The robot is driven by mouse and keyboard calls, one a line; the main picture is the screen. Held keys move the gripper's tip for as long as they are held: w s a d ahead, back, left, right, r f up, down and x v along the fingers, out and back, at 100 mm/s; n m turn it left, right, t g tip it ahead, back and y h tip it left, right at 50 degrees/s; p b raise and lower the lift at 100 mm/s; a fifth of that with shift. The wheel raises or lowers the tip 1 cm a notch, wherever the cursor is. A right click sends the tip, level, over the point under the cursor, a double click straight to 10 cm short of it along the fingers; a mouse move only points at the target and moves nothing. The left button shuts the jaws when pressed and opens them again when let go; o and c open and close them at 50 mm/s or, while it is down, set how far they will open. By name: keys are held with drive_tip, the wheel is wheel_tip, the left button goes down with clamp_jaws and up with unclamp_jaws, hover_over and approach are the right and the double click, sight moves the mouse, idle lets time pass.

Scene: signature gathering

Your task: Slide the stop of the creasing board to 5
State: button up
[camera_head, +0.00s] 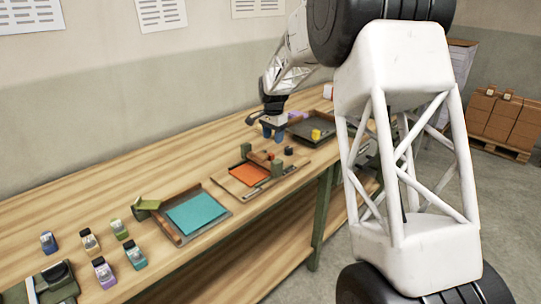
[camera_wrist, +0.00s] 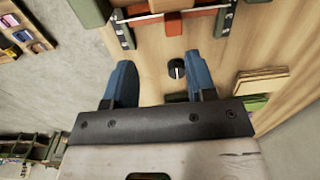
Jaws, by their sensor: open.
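The creasing board (camera_head: 231,184) lies on the workbench in the head view, with an orange sheet (camera_head: 249,174) and green blocks (camera_head: 276,168) on it. A reddish-brown bar (camera_wrist: 182,15) crosses it at the top of the wrist view, between dark marked strips; I cannot tell for sure that this bar is the stop. In the head view my gripper (camera_head: 272,134) hangs above the bench, behind the board.
A small black knob-like object (camera_wrist: 176,69) stands on the bench between my fingers' lines in the wrist view. A tray (camera_head: 222,216) with a teal sheet and several coloured stampers (camera_head: 104,273) are to the left. A dark tray (camera_head: 325,122) with a yellow block lies beyond.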

sight(271, 154)
drive_tip(key=shift+w+a+f, duration=0.5)
drive_tip(key=shift+w+f, duration=0.3)
drive_tip(key=shift+w, duration=0.05)
drive_tip(key=shift+f, duration=3.9)
drive_tip(key=shift+c, duration=0.5)
clamp_jaws()
